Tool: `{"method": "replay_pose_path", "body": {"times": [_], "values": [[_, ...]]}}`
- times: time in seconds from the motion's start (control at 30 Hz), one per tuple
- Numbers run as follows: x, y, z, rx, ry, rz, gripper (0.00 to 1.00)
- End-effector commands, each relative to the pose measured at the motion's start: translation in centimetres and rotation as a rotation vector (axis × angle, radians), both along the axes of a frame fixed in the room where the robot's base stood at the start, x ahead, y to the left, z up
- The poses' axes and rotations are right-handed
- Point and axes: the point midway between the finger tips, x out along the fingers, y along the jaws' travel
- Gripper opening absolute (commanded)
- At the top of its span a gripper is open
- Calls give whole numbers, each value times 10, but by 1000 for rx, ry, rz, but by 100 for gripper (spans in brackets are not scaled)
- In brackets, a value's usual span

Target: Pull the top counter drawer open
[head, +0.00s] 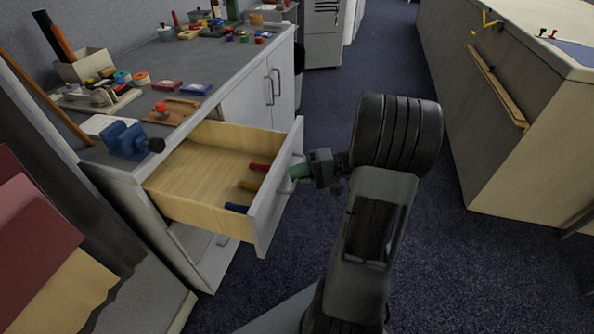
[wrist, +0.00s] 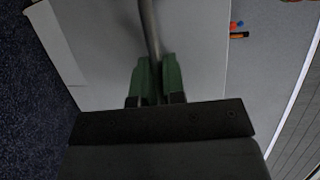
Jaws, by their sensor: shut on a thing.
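The top counter drawer (head: 205,175) stands pulled well out of the counter in the head view. Its pale wooden inside holds a red, a yellow-brown and a blue item near the front panel. My gripper (head: 300,171) is at the outer face of the white front panel (head: 278,190). In the wrist view its green fingers (wrist: 155,80) are shut on the grey bar handle (wrist: 149,28), which runs up between them. The drawer front (wrist: 100,50) shows behind the handle. The part of the handle between the fingers is hidden.
The grey counter top (head: 215,72) carries a blue vise (head: 127,140), a wooden board (head: 172,110) and several small items. Cabinet doors (head: 250,100) sit beyond the drawer.

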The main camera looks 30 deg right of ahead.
Motion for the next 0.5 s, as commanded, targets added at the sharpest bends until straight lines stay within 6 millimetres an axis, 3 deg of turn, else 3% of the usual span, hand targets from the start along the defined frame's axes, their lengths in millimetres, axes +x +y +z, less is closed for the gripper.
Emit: {"method": "replay_pose_path", "body": {"times": [0.33, 0.37, 0.5], "values": [[-2, 1, 0, 3, 3, 8, 0], [-2, 1, 0, 3, 3, 8, 12], [-1, 1, 0, 2, 1, 6, 26]]}}
